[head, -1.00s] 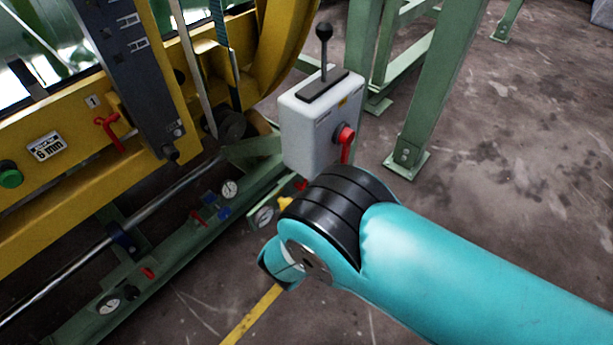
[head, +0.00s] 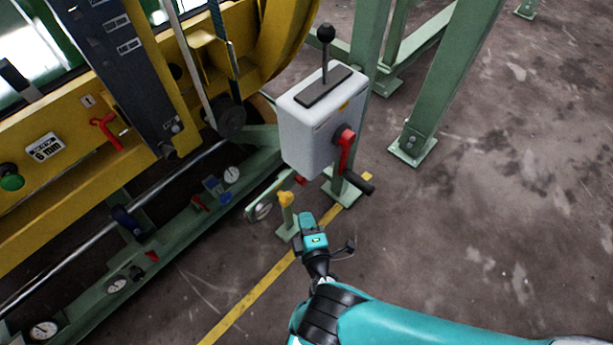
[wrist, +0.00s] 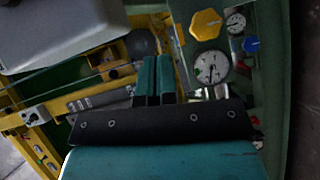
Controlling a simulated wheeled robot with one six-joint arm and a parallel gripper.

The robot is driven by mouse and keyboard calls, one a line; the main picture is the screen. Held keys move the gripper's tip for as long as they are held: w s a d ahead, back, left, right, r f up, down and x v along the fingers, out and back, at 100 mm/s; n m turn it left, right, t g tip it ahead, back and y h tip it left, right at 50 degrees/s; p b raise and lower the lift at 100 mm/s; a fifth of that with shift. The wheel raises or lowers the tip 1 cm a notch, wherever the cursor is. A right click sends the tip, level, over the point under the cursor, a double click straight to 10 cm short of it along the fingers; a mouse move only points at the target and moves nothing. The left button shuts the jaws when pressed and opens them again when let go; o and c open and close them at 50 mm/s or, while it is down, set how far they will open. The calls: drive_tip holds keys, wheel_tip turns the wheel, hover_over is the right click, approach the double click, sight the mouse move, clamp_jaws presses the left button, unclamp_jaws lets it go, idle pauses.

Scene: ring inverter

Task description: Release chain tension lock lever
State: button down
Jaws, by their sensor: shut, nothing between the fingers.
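No label marks the lock lever, so I cannot tell which lever it is. A grey control box (head: 309,135) carries an upright black ball-knob lever (head: 326,60) on top and a red lever (head: 347,150) on its front. Another red lever (head: 107,131) sits on the yellow frame at the left. My gripper (head: 307,218) is low in front of the box, apart from these levers. In the wrist view its two teal fingers (wrist: 156,75) lie side by side, shut and empty. The grey box (wrist: 70,32) fills that view's upper left.
A yellow knob (head: 286,199) stands on a post just left of my gripper; it also shows in the wrist view (wrist: 206,24), beside a gauge (wrist: 212,67). A green rail (head: 165,252) bears several gauges and valves. Green posts (head: 435,85) stand behind the box. Floor at right is clear.

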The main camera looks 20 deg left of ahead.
sight(305, 181)
drive_tip(key=b+x, duration=0.7)
drive_tip(key=b, duration=0.9)
drive_tip(key=shift+a+f+b, duration=0.2)
drive_tip(key=shift+f+b, duration=0.2)
drive_tip(key=shift+w+b, duration=0.2)
drive_tip(key=shift+b, duration=0.55)
drive_tip(key=w, duration=0.5)
drive_tip(key=shift+a+b, duration=0.35)
drive_tip(key=shift+b, duration=0.05)
drive_tip(key=shift+w+d, duration=0.1)
drive_tip(key=shift+w, duration=0.3)
